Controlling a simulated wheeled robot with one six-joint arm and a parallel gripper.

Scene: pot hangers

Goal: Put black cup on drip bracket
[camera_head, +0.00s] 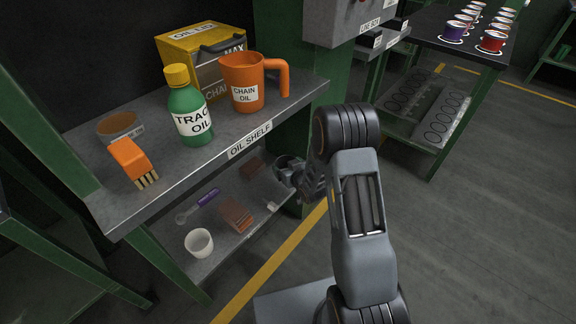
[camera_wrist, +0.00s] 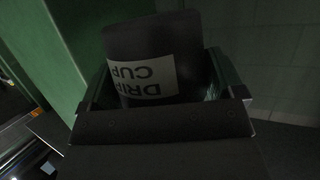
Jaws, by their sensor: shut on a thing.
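The black cup (camera_wrist: 150,50) with a white label reading "DRIP CUP" fills the upper middle of the wrist view, its lettering upside down there. My gripper (camera_wrist: 160,64) is shut on it, with a finger on each side. In the head view my arm's end reaches left, beside the right end of the oil shelf. The cup cannot be made out clearly there. I cannot identify the drip bracket in either view.
The oil shelf (camera_head: 206,163) holds an orange jug (camera_head: 243,95), a green bottle (camera_head: 189,130), a yellow box (camera_head: 176,47) and an orange brush (camera_head: 130,158). A green post (camera_head: 285,50) stands behind. Open floor lies right.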

